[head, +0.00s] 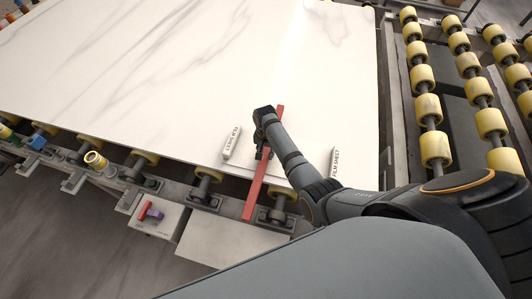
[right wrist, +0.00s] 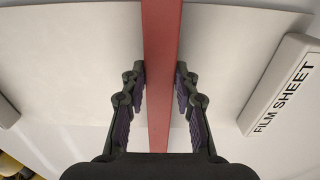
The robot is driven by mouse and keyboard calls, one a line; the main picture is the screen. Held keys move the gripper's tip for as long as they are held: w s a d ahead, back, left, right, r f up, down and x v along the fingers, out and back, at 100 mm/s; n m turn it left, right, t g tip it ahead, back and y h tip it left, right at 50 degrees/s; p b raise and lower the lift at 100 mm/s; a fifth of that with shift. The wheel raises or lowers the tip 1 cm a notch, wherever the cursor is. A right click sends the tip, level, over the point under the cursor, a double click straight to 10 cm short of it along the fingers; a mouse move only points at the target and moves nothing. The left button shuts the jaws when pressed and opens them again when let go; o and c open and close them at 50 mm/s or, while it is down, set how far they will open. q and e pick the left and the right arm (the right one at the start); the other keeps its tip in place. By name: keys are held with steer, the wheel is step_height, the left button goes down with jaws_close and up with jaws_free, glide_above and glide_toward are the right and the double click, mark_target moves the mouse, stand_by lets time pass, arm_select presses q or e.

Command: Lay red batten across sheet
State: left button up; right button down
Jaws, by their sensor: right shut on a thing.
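The red batten (head: 254,196) is long and straight, and it hangs partly past the slab's front edge in the head view. My right gripper (head: 263,150) is shut on it, with one finger on each side in the right wrist view (right wrist: 160,88). The batten (right wrist: 162,30) runs up the middle of that view. A pale sheet (right wrist: 80,60) shows behind it on both sides; I cannot tell whether the batten touches it. Two white bars, one marked FILM SHEET (head: 335,162) and another on the left (head: 231,142), flank the batten. My left gripper is out of view.
The white veined stone slab (head: 170,70) rests on a roller frame with yellow rollers (head: 434,148) to the right. A grey box (head: 160,221) with a small red and purple item (head: 151,212) sits below the front edge. A pale panel (head: 225,242) is beside it.

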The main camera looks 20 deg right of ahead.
mark_target(266, 153)
steer(key=c, duration=1.1)
jaws_free()
steer(key=shift+f, duration=0.1)
steer(key=shift+c, duration=0.2)
steer(key=shift+o, duration=0.6)
steer(key=shift+d, duration=0.1)
steer(key=shift+r, duration=0.35)
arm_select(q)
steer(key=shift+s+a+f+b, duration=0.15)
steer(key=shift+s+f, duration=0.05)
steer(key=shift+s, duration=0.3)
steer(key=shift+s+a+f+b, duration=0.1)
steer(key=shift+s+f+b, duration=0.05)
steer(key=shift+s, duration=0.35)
arm_select(e)
step_height(266, 153, up, 12)
steer(key=shift+f, duration=0.15)
